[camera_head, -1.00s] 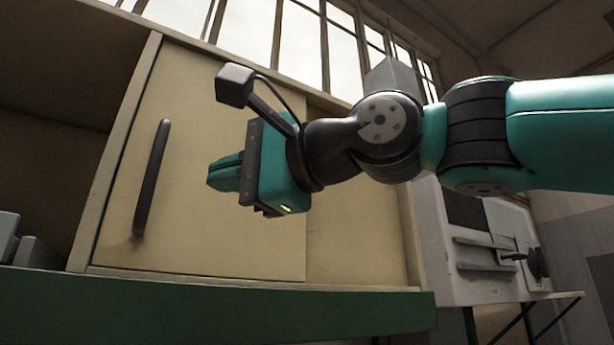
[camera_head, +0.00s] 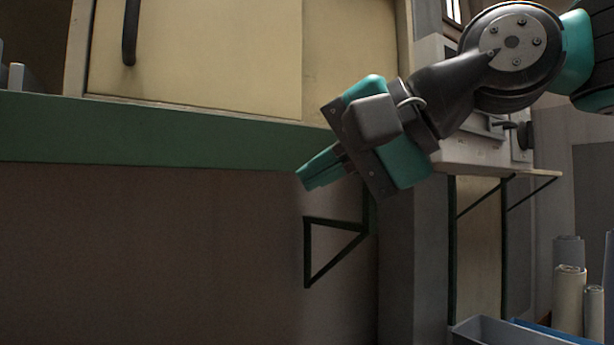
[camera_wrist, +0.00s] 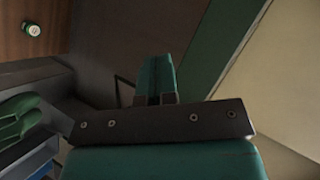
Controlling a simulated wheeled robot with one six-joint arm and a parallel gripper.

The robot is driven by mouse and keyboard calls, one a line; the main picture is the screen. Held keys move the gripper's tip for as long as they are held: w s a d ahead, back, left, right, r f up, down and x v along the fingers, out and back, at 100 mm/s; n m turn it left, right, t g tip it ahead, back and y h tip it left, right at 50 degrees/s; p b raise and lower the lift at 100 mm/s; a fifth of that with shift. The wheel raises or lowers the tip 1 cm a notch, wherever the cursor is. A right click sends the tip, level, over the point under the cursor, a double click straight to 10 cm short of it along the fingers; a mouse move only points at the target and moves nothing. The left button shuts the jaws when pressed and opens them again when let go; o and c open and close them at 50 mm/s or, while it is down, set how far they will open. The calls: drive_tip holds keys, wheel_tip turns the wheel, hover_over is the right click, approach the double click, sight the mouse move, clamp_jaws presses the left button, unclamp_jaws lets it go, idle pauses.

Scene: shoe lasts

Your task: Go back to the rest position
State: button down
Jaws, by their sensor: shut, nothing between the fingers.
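My gripper (camera_head: 303,178) is teal and black, and its fingers are together with nothing between them. In the head view it points down and left, in front of the green shelf edge (camera_head: 150,132) and the brown wall below it. In the wrist view the shut teal fingers (camera_wrist: 155,72) show at the centre, touching nothing that I can see.
A cream sliding cabinet door (camera_head: 210,60) with a dark handle (camera_head: 130,30) is at upper left. A black triangular bracket (camera_head: 308,250) is under the shelf. Rolls (camera_head: 569,300) and a grey bin (camera_head: 490,332) stand at lower right. Green lasts (camera_wrist: 22,118) show at left in the wrist view.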

drive_tip(key=s+d+f+n+g+h, duration=0.2)
drive_tip(key=s+d+f+n, duration=0.1)
drive_tip(key=f, duration=0.7)
drive_tip(key=s+d+f+n+g+h, duration=0.2)
drive_tip(key=s+d+f, duration=0.3)
drive_tip(key=f, duration=0.5)
drive_tip(key=s+d+f+n+g+h, duration=0.2)
drive_tip(key=d+f, duration=0.3)
drive_tip(key=f, duration=0.5)
drive_tip(key=shift+s+d+f+n+g+h, duration=0.15)
drive_tip(key=shift+s+d+n+g+h, duration=0.25)
drive_tip(key=shift+s+n, duration=0.45)
drive_tip(key=shift+a, duration=0.1)
